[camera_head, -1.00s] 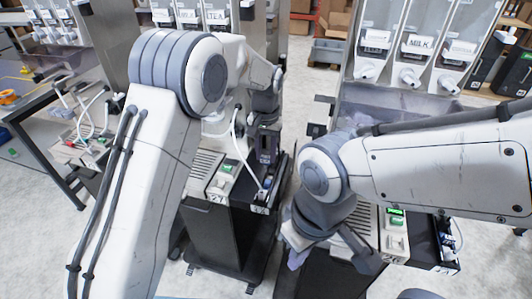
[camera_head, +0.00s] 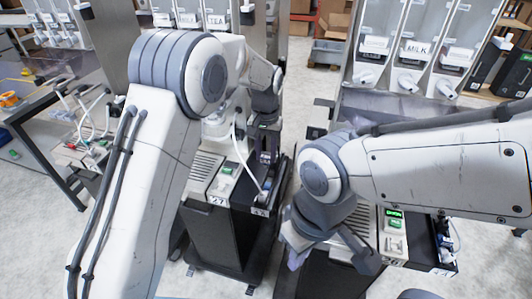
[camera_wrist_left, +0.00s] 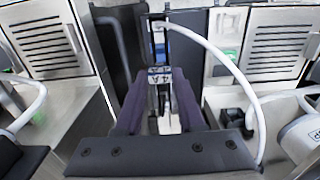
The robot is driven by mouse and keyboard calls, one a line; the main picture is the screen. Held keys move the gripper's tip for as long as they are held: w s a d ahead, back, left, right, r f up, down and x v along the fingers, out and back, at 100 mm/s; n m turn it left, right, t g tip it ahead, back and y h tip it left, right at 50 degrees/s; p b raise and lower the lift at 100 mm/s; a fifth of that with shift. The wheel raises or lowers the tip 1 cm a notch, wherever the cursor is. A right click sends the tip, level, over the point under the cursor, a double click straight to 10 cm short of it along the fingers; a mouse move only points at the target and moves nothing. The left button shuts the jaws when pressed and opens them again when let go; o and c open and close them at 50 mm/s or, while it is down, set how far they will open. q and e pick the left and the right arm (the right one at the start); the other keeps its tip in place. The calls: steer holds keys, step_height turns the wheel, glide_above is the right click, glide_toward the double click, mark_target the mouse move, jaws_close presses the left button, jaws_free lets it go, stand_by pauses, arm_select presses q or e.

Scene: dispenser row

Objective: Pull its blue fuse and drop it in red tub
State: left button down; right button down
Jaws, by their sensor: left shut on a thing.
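My left gripper (camera_head: 267,157) hangs over the end of the left dark cabinet. Its two dark fingers (camera_wrist_left: 160,105) are shut on a small piece with a pale tag (camera_wrist_left: 160,78) that seems to read "4A". Its colour is hard to tell, so I cannot be sure it is the blue fuse. A small blue spot (camera_head: 267,183) shows just below the gripper on the cabinet top. Another blue part (camera_head: 445,239) shows on the right cabinet. I see no red tub.
A white hose (camera_wrist_left: 245,80) arcs close beside my left fingers. The left cabinet (camera_head: 212,228) and right cabinet (camera_head: 330,275) stand close together. A green display (camera_head: 394,213) is lit on the right. A bench (camera_head: 45,165) stands at the left. Dispensers (camera_head: 410,50) stand behind.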

mark_target(266, 157)
arm_select(q)
steer(key=shift+r+p, duration=1.35)
steer(key=shift+r, duration=0.25)
steer(key=shift+f, duration=0.1)
